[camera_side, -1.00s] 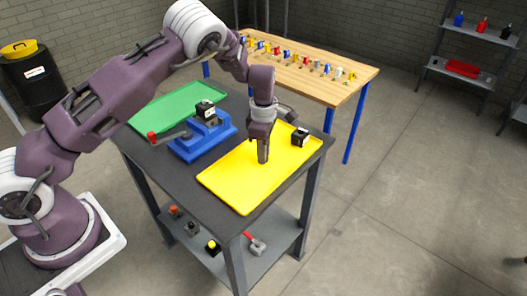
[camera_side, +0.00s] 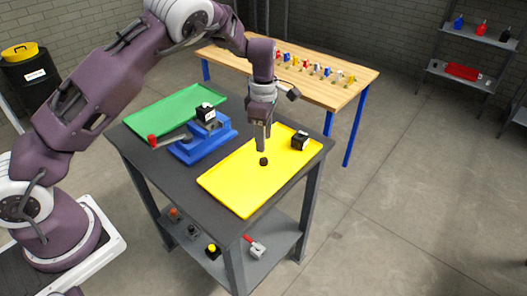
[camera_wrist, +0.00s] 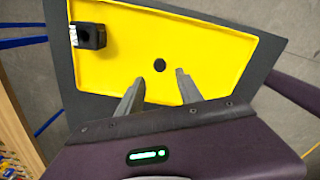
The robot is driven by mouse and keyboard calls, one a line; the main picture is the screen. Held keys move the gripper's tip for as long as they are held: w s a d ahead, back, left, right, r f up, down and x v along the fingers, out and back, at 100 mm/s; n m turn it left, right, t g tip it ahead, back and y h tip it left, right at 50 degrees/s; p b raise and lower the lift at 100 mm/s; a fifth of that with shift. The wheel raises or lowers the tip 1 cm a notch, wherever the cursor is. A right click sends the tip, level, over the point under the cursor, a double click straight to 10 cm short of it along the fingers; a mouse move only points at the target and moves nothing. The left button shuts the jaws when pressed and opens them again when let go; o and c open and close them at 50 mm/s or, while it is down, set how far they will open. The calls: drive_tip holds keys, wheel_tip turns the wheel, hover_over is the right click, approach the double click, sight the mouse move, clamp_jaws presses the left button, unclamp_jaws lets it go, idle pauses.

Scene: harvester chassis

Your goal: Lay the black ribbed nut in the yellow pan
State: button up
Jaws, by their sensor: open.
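The black ribbed nut (camera_side: 263,161) lies on the floor of the yellow pan (camera_side: 228,182), near its middle. In the wrist view the nut (camera_wrist: 160,65) shows as a small dark disc on the yellow surface, beyond the fingertips and apart from them; its ribs are too small to tell. My gripper (camera_side: 263,148) is above the nut in the side view, fingers pointing down. In the wrist view my gripper (camera_wrist: 158,82) is open, with nothing between its two fingers.
A black block with a white label (camera_side: 300,139) stands in the pan's far right part. A blue vise (camera_side: 203,143) holding another black block (camera_side: 205,112) stands left of the pan, by a green tray (camera_side: 170,112). A wooden table (camera_side: 330,87) with several coloured parts is behind.

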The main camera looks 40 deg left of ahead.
drive_tip(key=s+d+r+m+t+h, duration=0.1)
drive_tip(key=s+r+m, duration=0.5)
drive_tip(key=r, duration=0.5)
drive_tip(key=s+r+m+t+h, duration=0.1)
drive_tip(key=s+r+m, duration=0.2)
drive_tip(key=s+r, duration=0.6)
drive_tip(key=s+r+m+t+y, duration=0.1)
drive_tip(key=s+m, duration=0.6)
drive_tip(key=s, duration=0.2)
drive_tip(key=s+r+m+t+y, duration=0.1)
drive_tip(key=s+r+m+t, duration=0.1)
drive_tip(key=s+m, duration=0.5)
drive_tip(key=s, duration=0.3)
drive_tip(key=shift+s+t, duration=0.2)
drive_tip(key=shift+t, duration=0.1)
